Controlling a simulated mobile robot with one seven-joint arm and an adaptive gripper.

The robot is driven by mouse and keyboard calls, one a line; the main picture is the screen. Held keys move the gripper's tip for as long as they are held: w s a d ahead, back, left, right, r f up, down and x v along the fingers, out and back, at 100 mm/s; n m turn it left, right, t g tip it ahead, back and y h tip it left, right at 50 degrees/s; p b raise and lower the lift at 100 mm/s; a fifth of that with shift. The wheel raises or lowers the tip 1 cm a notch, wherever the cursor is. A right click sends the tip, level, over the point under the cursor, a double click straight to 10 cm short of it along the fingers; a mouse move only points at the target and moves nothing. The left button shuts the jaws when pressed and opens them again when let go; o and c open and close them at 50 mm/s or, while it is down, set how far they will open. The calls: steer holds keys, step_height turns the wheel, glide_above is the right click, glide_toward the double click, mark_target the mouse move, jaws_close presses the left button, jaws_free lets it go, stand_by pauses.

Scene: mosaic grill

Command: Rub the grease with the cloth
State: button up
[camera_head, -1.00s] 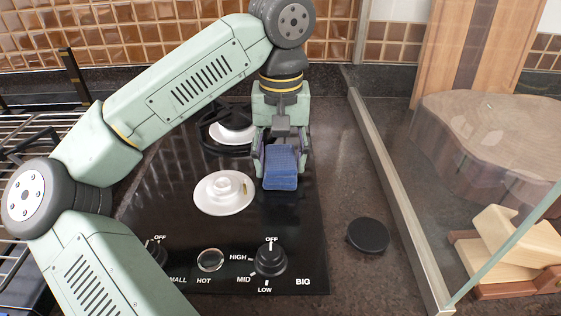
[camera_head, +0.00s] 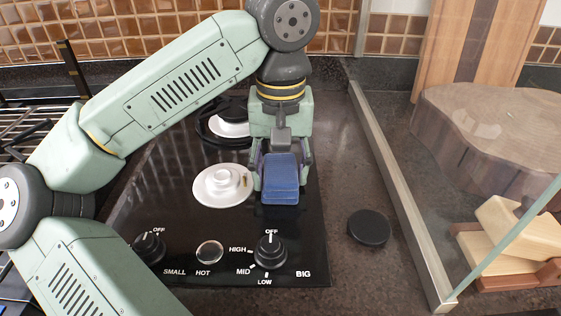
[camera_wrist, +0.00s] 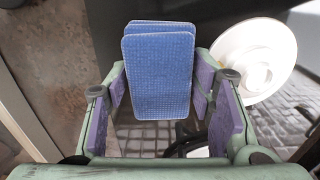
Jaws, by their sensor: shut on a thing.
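The blue folded cloth (camera_head: 281,190) is held in my gripper (camera_head: 282,174), between its purple-padded fingers. The cloth also fills the middle of the wrist view (camera_wrist: 158,78), sticking out beyond the fingers. It is over the black cooktop, just right of the white front burner (camera_head: 212,197). A small yellowish-brown mark, likely the grease (camera_head: 244,181), shows on the right part of that burner, left of the cloth. In the wrist view the white burner (camera_wrist: 232,50) is right of the cloth. I cannot tell whether the cloth touches the cooktop.
A rear burner (camera_head: 229,128) with a black grate stands behind. Control knobs (camera_head: 270,252) line the cooktop's front. A black round cap (camera_head: 369,229) lies on the counter at right. A glass panel with a metal edge (camera_head: 400,195) separates off a wood slab (camera_head: 490,130) and wooden blocks.

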mark_target(281, 188)
steer(key=shift+s+r, duration=0.1)
steer(key=shift+s, duration=2)
step_height(281, 188, up, 8)
steer(key=p, duration=0.6)
steer(key=shift+r+p, duration=0.1)
steer(key=shift+p, duration=0.3)
